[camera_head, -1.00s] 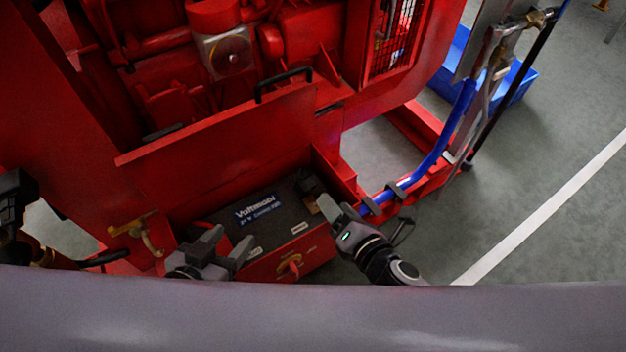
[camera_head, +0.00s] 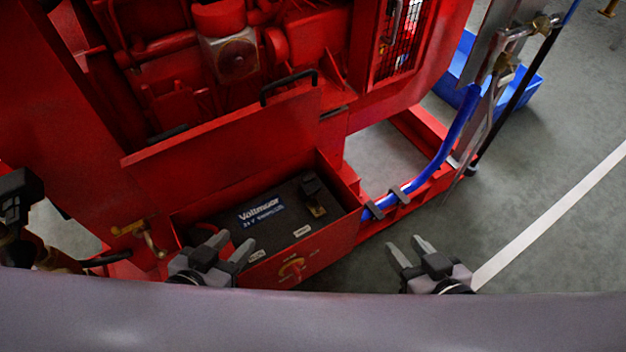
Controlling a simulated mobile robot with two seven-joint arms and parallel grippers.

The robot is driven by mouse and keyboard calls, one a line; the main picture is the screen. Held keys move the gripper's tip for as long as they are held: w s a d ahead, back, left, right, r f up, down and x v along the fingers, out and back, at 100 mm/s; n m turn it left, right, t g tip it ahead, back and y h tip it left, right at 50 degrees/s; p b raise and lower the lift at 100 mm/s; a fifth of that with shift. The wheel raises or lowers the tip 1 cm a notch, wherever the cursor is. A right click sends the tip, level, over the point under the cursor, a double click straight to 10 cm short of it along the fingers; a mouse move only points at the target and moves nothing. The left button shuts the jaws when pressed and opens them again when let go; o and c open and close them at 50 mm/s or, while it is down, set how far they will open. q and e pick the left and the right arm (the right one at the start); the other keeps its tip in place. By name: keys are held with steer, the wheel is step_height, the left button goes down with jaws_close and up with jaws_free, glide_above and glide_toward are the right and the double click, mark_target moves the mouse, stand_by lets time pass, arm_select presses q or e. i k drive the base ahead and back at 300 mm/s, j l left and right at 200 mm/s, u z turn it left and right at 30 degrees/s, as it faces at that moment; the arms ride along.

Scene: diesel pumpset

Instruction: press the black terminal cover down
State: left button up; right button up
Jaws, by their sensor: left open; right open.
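The black terminal cover (camera_head: 311,184) is at the right end of the dark battery (camera_head: 280,218), inside the red box. It looks tilted up, with a brass-coloured terminal (camera_head: 318,211) showing just in front of it. My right gripper (camera_head: 407,243) is open and empty, to the right of the box and apart from the cover. My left gripper (camera_head: 233,243) is open at the left front of the battery. It partly hides a red part (camera_head: 218,241) there, and I cannot tell whether they touch.
The red box's front wall (camera_head: 330,250) carries a red and brass switch (camera_head: 291,269). A red lid with a black handle (camera_head: 289,86) stands behind the battery. A blue hose (camera_head: 440,155) runs at the right.

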mark_target(311, 185)
steer(key=u, duration=0.75)
steer(key=l+u, duration=0.2)
steer(key=u, duration=0.25)
steer(key=k+l+u, duration=0.1)
steer(key=u, duration=0.35)
steer(key=k+l+u, duration=0.4)
steer(key=l+u, duration=0.25)
steer(key=k+l+u, duration=0.3)
steer(key=k+l, duration=0.15)
steer(key=k, duration=0.15)
steer(key=k+l, duration=0.2)
steer(key=l, duration=0.15)
steer(key=k+l, duration=0.2)
steer(key=l, duration=0.2)
steer(key=i+l, duration=0.2)
steer(key=l, duration=0.15)
steer(key=i+l, duration=0.2)
steer(key=l, duration=0.2)
